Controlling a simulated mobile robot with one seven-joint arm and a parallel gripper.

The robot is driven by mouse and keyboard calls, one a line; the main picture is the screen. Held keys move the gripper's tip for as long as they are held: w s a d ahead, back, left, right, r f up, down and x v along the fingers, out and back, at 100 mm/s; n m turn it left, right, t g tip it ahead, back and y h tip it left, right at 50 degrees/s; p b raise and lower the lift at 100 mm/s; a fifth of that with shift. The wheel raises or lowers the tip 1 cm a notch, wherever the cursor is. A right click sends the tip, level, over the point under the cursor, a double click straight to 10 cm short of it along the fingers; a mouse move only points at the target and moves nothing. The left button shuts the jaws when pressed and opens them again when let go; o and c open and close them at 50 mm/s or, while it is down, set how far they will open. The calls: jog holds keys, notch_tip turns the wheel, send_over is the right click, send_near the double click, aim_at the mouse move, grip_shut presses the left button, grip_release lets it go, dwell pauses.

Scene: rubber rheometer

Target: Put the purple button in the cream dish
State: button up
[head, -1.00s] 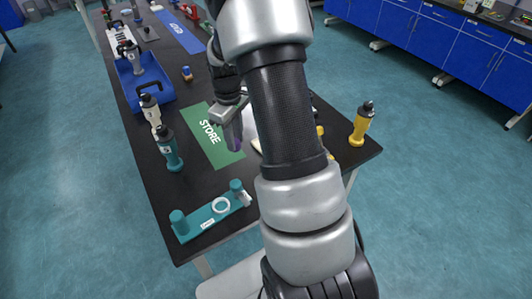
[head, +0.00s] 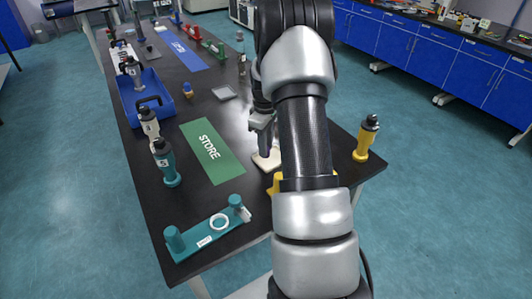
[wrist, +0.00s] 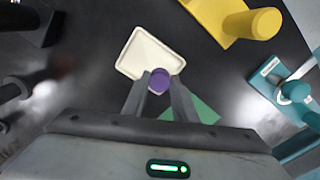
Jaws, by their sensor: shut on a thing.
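The purple button (wrist: 159,80) is a small purple piece between the fingertips of my gripper (wrist: 161,90) in the wrist view. My gripper is shut on it; the fingers hide part of its sides. The cream dish (wrist: 150,52) is a shallow square tray with a raised rim. In the wrist view the button overlaps the dish's near edge; I cannot tell how high it is above it. In the head view the dish (head: 268,160) lies on the black table, partly hidden by my arm, and my gripper (head: 265,148) is over it.
A green STORE mat (head: 212,150) lies left of the dish. A yellow fixture (wrist: 228,18) stands close to the dish, and a teal fixture (head: 208,228) is at the near table end. Teal (head: 167,165) and yellow (head: 366,138) bottle-like tools stand near the edges.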

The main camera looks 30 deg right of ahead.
jog(key=shift+f, duration=1.5)
jog(key=shift+f, duration=0.1)
jog(key=o, duration=1)
jog(key=r, duration=0.6)
jog(key=r+p, duration=0.1)
jog(key=r, duration=0.5)
jog(key=shift+s+a+r, duration=0.1)
jog(key=shift+s+a, duration=0.05)
jog(key=shift+a, duration=0.05)
